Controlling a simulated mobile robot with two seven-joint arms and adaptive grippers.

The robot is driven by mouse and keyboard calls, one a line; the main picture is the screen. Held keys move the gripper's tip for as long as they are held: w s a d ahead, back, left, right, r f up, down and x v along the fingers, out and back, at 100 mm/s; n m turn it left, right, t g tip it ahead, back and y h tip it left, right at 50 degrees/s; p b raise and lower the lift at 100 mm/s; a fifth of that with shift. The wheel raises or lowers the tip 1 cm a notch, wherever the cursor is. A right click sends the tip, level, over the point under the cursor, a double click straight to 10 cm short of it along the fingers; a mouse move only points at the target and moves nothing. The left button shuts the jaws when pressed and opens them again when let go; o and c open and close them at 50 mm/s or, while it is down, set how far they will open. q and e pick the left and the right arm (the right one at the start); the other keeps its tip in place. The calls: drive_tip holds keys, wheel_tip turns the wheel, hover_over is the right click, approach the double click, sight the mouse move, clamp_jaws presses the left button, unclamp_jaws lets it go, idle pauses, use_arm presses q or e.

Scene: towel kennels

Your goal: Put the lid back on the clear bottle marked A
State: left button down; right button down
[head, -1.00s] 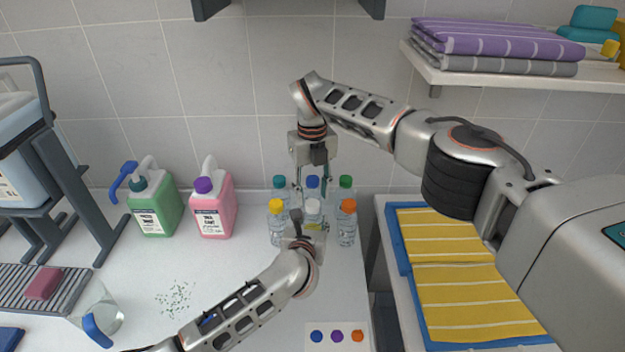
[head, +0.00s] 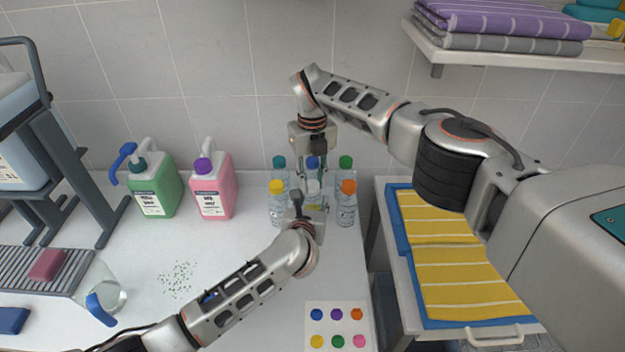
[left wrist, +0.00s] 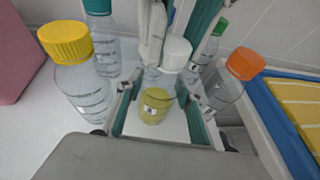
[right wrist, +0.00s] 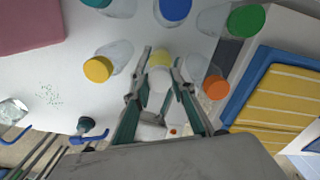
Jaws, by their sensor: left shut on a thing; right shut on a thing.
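A clear bottle with yellow liquid (left wrist: 157,104) stands in the front row of bottles, a small mark on its side too small to read. My left gripper (head: 299,204) is shut on this bottle from the front, with a finger on each side in the left wrist view. My right gripper (right wrist: 160,82) is shut on the white lid from above.
Bottles with yellow (head: 276,187), orange (head: 348,187), teal (head: 279,162), blue (head: 313,162) and green (head: 345,162) lids crowd closely around. A pink jug (head: 212,190) and green jug (head: 155,190) stand left. A colour-dot card (head: 338,342) lies in front.

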drive_tip(key=c, duration=1.6)
unclamp_jaws()
wheel_tip(320, 180, up, 12)
use_arm(q)
drive_tip(key=c, duration=1.3)
unclamp_jaws()
drive_tip(key=shift+o, duration=0.2)
drive_tip(key=shift+s, duration=0.15)
drive_tip(key=v, duration=1.1)
drive_tip(key=shift+s+r, duration=0.2)
drive_tip(key=shift+s, duration=0.15)
